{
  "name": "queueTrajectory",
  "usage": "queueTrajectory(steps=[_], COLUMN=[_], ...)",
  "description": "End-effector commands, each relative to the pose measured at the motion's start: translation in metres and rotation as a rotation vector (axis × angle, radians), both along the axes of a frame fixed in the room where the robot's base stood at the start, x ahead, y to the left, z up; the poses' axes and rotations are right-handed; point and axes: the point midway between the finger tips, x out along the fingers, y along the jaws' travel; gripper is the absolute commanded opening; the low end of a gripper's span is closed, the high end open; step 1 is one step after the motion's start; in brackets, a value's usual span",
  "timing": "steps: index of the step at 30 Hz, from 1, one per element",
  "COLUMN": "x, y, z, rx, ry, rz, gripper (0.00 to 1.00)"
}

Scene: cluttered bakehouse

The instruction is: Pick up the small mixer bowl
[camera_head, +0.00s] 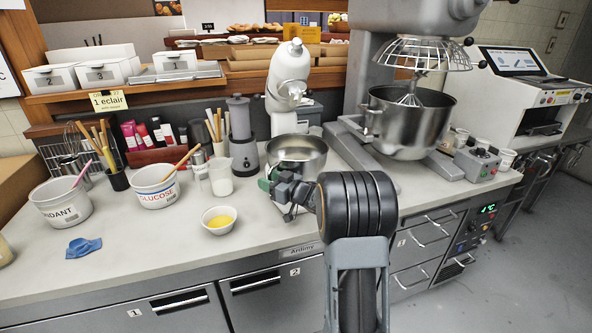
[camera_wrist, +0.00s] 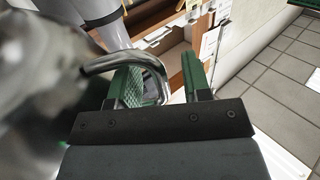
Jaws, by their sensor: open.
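The small mixer bowl (camera_head: 297,153) is a shiny steel bowl on the counter, in front of the white stand mixer (camera_head: 289,75). In the wrist view the bowl (camera_wrist: 35,85) is a blurred grey shape at the left, close to the camera. Its curved metal handle (camera_wrist: 125,56) reaches across to the space between the green fingers of my gripper (camera_wrist: 163,72). The fingers are apart and do not clamp the handle. In the head view my gripper (camera_head: 268,180) is at the bowl's lower front left, and my arm hides part of the bowl's underside.
A glass beaker (camera_head: 220,176) and a small bowl of yellow contents (camera_head: 218,220) stand left of my gripper. The glucose tub (camera_head: 156,187) is farther left. A large mixer with a steel bowl (camera_head: 408,122) stands to the right. The front left counter is mostly clear around a blue cloth (camera_head: 83,247).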

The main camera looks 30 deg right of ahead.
Motion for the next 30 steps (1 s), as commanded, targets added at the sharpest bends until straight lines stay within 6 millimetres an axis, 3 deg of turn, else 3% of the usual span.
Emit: queueTrajectory(steps=[2, 15, 30], x=[-0.0002, -0.0004, -0.0007], y=[-0.0001, -0.0001, 0.0009], z=[0.0, -0.0002, -0.0013], rx=[0.0, 0.001, 0.005], ry=[0.0, 0.0, 0.004], rz=[0.0, 0.0, 0.002], gripper=[0.42, 0.0, 0.0])
